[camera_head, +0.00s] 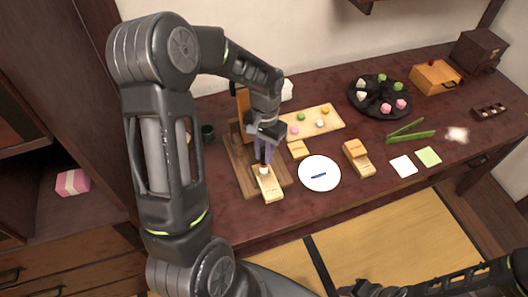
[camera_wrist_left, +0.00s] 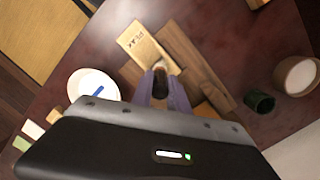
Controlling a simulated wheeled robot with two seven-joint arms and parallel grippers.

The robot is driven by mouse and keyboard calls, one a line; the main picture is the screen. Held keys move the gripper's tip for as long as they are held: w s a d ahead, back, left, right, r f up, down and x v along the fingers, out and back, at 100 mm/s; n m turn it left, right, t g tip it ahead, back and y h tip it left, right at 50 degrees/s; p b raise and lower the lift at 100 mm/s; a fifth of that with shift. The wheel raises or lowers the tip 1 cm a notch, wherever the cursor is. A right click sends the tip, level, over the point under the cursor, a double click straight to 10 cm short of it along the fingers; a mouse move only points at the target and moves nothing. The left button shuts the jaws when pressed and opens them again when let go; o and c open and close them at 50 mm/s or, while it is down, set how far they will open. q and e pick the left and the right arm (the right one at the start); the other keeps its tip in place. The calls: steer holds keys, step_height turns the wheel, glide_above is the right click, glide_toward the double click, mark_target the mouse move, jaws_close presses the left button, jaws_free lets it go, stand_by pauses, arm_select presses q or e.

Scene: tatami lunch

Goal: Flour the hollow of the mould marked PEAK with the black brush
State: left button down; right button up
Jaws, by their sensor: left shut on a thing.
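The pale wooden mould marked PEAK (camera_head: 270,188) lies on the front part of a brown wooden board (camera_head: 240,167). Its lettering shows in the wrist view on the mould (camera_wrist_left: 140,40). My left gripper (camera_head: 264,154) points down over the mould's back end and is shut on the black brush. In the wrist view the brush's dark handle (camera_wrist_left: 161,84) sits between the fingers, with its pale tip at the mould's near end. I cannot tell whether the tip touches the hollow, which is partly hidden. My right gripper (camera_head: 366,288) is at the bottom edge, its jaws unclear.
A white plate with a blue stick (camera_head: 319,184) and another wooden mould (camera_head: 357,157) are to the right. A dark green cup (camera_head: 208,132) stands left of the board.

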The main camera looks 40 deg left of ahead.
arm_select(q)
steer(key=shift+f+b, duration=0.6)
steer(key=shift+f, duration=0.2)
steer(key=shift+w+d, duration=0.1)
steer(key=shift+w, duration=0.05)
stand_by(0.5)
steer(key=shift+s+a, duration=0.25)
steer(key=shift+s, duration=0.1)
stand_by(0.4)
steer(key=shift+w+r, duration=0.1)
steer(key=shift+w, duration=0.2)
stand_by(0.4)
steer(key=shift+s+d, duration=0.25)
steer(key=shift+d, duration=0.05)
steer(key=shift+w, duration=0.3)
stand_by(0.8)
steer(key=shift+s+a, duration=0.3)
steer(key=shift+s, duration=0.05)
steer(key=shift+w, duration=0.3)
stand_by(0.7)
steer(key=shift+s+d, duration=0.25)
steer(key=shift+d, duration=0.05)
stand_by(0.3)
